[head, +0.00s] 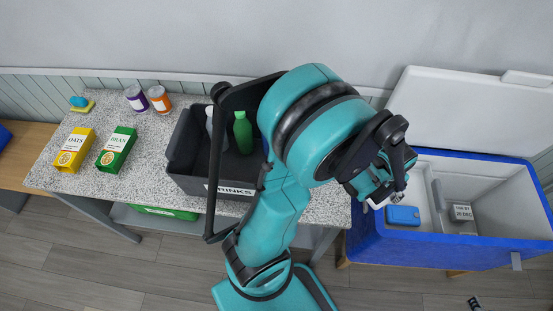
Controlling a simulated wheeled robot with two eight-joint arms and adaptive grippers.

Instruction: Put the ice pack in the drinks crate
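The ice pack (403,215), a flat blue slab, lies inside the blue cooler (430,258) at its left end. The drinks crate (190,183), dark grey with a white DRINKS label, stands on the speckled counter with bottles in it. My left arm crosses in front of the crate's right part and hides it. My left gripper (384,201) is over the cooler's left end, close to the ice pack; whether it touches is unclear. Its fingers are mostly hidden by its wrist. Only a small dark tip, apparently my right gripper (474,303), shows at the bottom edge.
The cooler's white lid (465,108) is open; a grey labelled block (461,212) is inside.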

